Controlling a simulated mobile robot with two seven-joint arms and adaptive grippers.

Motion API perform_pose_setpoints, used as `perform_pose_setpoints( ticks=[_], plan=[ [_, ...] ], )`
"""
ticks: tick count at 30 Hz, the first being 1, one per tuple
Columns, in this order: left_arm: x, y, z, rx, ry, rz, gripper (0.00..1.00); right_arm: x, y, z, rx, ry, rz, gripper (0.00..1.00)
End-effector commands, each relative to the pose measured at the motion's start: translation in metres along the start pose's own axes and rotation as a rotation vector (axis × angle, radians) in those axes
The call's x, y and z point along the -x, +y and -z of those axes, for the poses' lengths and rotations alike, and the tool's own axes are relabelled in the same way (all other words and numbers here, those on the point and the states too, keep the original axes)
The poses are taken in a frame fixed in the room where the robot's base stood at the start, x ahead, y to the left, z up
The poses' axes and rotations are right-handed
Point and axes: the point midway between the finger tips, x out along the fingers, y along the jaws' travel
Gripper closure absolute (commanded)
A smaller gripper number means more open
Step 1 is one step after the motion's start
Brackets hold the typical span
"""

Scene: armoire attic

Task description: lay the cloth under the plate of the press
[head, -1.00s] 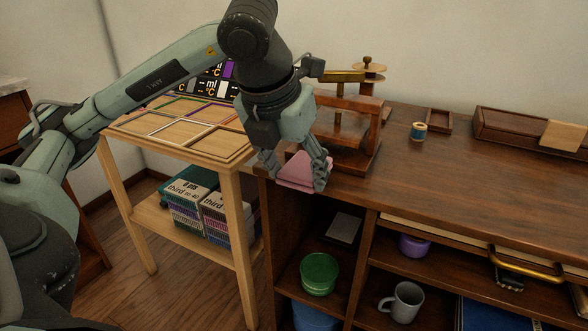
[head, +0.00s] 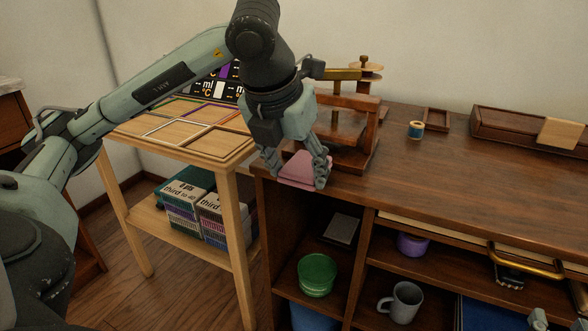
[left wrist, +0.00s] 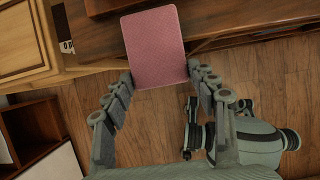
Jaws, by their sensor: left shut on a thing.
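The pink folded cloth (head: 304,173) is a flat pad held by its near edge between the fingers of my left gripper (head: 296,178). In the left wrist view the cloth (left wrist: 155,47) reaches out past the fingertips over the brown wood. The cloth is at the press's front left, by the counter edge. A small grey-green piece, perhaps my right gripper (head: 539,319), shows at the bottom right.
The counter top (head: 480,180) is clear in the middle. A blue thread spool (head: 416,130), a small tray (head: 437,119) and a long wooden box (head: 500,127) stand at the back. A light wooden table (head: 190,150) adjoins on the left. Open shelves below hold a green bowl (head: 317,274) and mug (head: 402,302).

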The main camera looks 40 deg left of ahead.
Motion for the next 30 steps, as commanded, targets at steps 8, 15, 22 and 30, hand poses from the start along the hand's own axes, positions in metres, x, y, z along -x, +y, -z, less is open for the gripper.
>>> perform_pose_setpoints(
  ticks=[8, 15, 22, 30],
  plan=[
    [-0.007, 0.0, -0.016, 0.001, 0.0, 0.001, 0.71, 0.0, -0.001, 0.001, -0.002, 0.008, 0.001, 0.66],
    [-0.012, -0.001, -0.029, 0.001, 0.0, 0.002, 0.71, 0.001, -0.001, -0.001, -0.003, -0.001, 0.001, 0.66],
    [-0.018, -0.001, -0.042, 0.0, 0.0, 0.001, 0.71, 0.002, -0.001, -0.005, -0.003, -0.02, 0.0, 0.66],
    [-0.024, 0.0, -0.057, 0.001, 0.0, 0.001, 0.71, 0.002, 0.003, -0.012, 0.002, -0.053, -0.008, 0.66]
  ],
)
